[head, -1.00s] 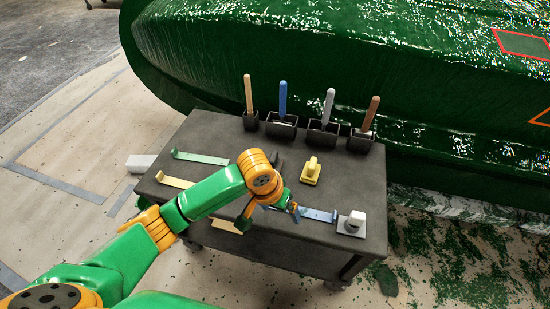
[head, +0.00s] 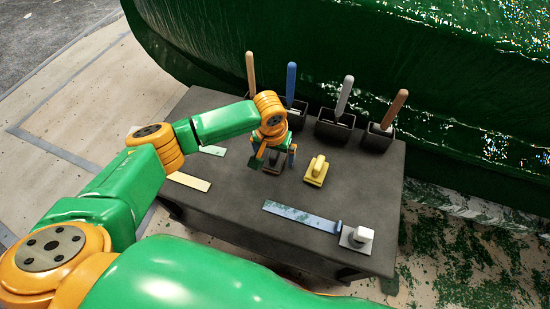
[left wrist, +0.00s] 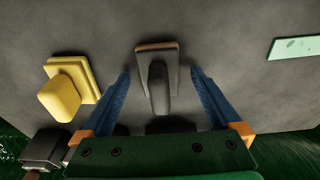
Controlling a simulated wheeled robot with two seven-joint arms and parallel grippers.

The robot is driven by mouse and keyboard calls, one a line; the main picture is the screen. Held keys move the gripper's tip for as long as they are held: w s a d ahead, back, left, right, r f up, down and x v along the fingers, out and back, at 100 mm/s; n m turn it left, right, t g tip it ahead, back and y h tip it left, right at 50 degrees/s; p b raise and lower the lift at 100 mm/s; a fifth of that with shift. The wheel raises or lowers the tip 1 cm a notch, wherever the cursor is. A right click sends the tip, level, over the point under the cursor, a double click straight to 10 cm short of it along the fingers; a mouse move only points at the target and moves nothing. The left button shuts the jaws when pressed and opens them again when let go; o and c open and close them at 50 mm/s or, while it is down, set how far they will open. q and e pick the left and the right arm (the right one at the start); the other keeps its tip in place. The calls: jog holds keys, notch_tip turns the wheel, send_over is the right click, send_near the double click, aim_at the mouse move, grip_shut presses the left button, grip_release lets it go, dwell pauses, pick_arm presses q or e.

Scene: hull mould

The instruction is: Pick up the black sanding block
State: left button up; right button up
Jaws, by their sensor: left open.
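The black sanding block (left wrist: 158,80) lies on the dark table, with a dark handle on top and a thin brown edge at its base. In the left wrist view it sits between the two blue fingers of my left gripper (left wrist: 160,88), with a gap on each side. In the head view my left gripper (head: 273,160) is open over the block (head: 272,168), which it partly covers. Whether the fingertips reach down to the table is hard to tell. My right gripper is not in view.
A yellow block (head: 317,169) stands just right of the gripper. A white block (head: 356,238) sits at the table's (head: 230,222) front right. Blue (head: 301,216) and yellow (head: 189,181) strips lie flat. Black holders with upright handles line the back edge. The green hull (head: 350,40) rises behind.

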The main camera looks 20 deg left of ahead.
pick_arm(q)
jog(key=shift+r, duration=0.1)
jog(key=c, duration=1.5)
jog(key=shift+r, duration=0.4)
notch_tip(320, 180, up, 3)
jog(key=shift+d+p, duration=0.15)
jog(key=shift+p, duration=0.5)
jog(key=s+d+r+p, duration=0.1)
jog(key=s+d+r, duration=0.2)
jog(key=d+r, duration=0.6)
jog(key=d, duration=0.4)
jog(key=shift+s+d, duration=0.2)
